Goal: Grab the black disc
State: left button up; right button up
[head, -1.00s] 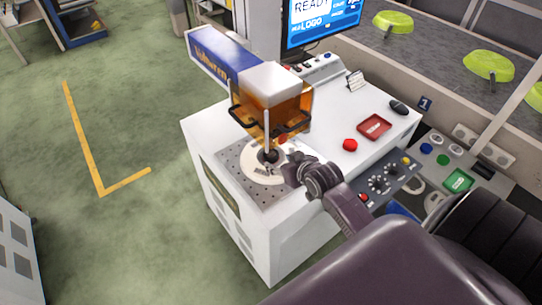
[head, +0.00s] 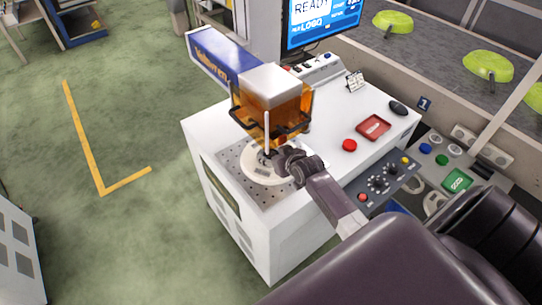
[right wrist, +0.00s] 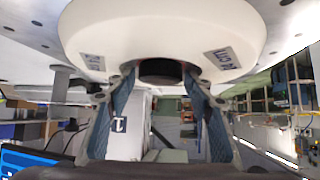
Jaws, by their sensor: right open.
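The black disc (right wrist: 160,72) shows in the right wrist view at the edge of a round white plate (right wrist: 160,28). It lies between the tips of my right gripper's two blue-padded fingers, which are apart on either side of it. I cannot tell whether they touch it. In the head view my right gripper (head: 275,158) is low over the white plate (head: 258,175), and the black disc is mostly hidden there by the gripper and the amber machine head. My left gripper is not in view.
The amber machine head (head: 272,105) with a black guard stands right above the plate, close to my gripper. A red button (head: 349,145), red tray (head: 374,127) and knob panel (head: 385,182) lie to the right. Green pans (head: 488,66) sit on the conveyor behind.

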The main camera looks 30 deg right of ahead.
jog(key=c, duration=1)
jog(key=shift+s, duration=0.1)
